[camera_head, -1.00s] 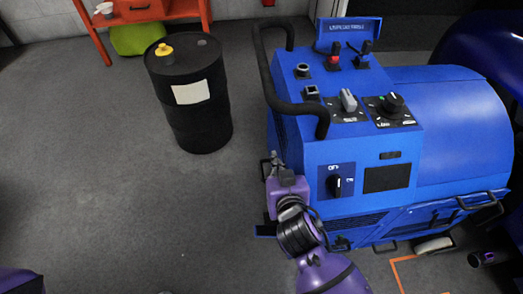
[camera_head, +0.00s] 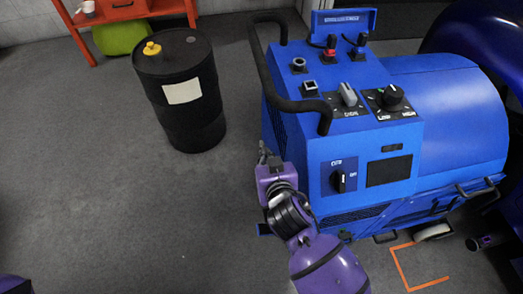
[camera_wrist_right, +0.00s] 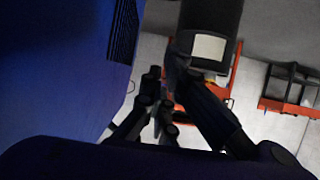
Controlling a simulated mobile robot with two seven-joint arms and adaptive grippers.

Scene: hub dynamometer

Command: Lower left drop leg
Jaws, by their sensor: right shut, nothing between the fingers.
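The blue dynamometer cart (camera_head: 345,160) stands at the right of the head view, with its control panel on top. My right gripper (camera_head: 265,155) is at the cart's left side, near its front corner, and the purple wrist hides part of that side. In the right wrist view the fingers (camera_wrist_right: 160,108) are shut with nothing between them, beside the cart's blue wall (camera_wrist_right: 65,70). I cannot tell whether they touch the cart. The left drop leg cannot be made out clearly; a small dark part (camera_head: 263,229) shows low at that corner. My left gripper is out of view.
A black drum (camera_head: 182,110) with a yellow cap stands to the left of the cart. An orange bench (camera_head: 130,14) is at the back wall. A black handlebar (camera_head: 258,60) curves over the cart's left side.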

